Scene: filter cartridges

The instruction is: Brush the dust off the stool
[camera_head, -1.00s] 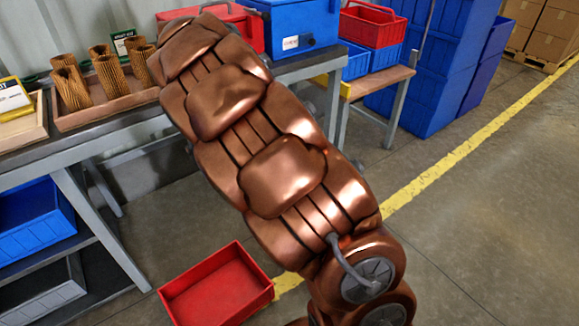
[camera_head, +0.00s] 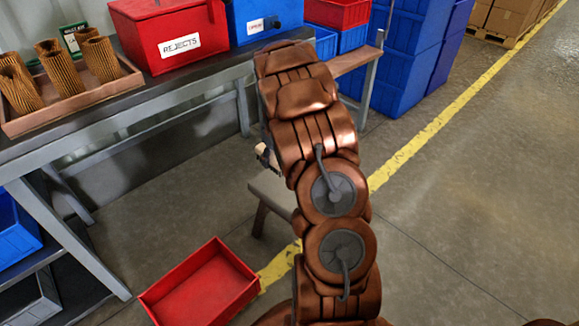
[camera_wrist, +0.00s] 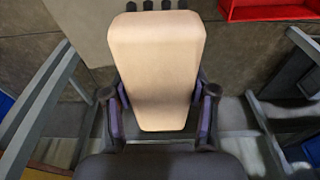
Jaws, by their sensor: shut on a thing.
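My gripper (camera_wrist: 161,98) is shut on a pale beige block-shaped brush (camera_wrist: 155,55), with one finger on each side of it. Several dark tufts show at the brush's far end in the wrist view. In the head view the stool (camera_head: 272,196) stands on the floor beyond the red bin, with its grey-brown seat partly hidden behind my arm. A pale grey surface at the wrist view's top left looks like the stool seat (camera_wrist: 78,22). The brush is over or near its edge; I cannot tell whether they touch. I cannot make out the dust.
A workbench (camera_head: 150,105) on the left holds a tray of filter cartridges (camera_head: 60,68), a red rejects box (camera_head: 168,32) and a blue box (camera_head: 262,18). An open red bin (camera_head: 200,283) lies on the floor. Blue crates (camera_head: 405,65) stand behind. The floor on the right is clear.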

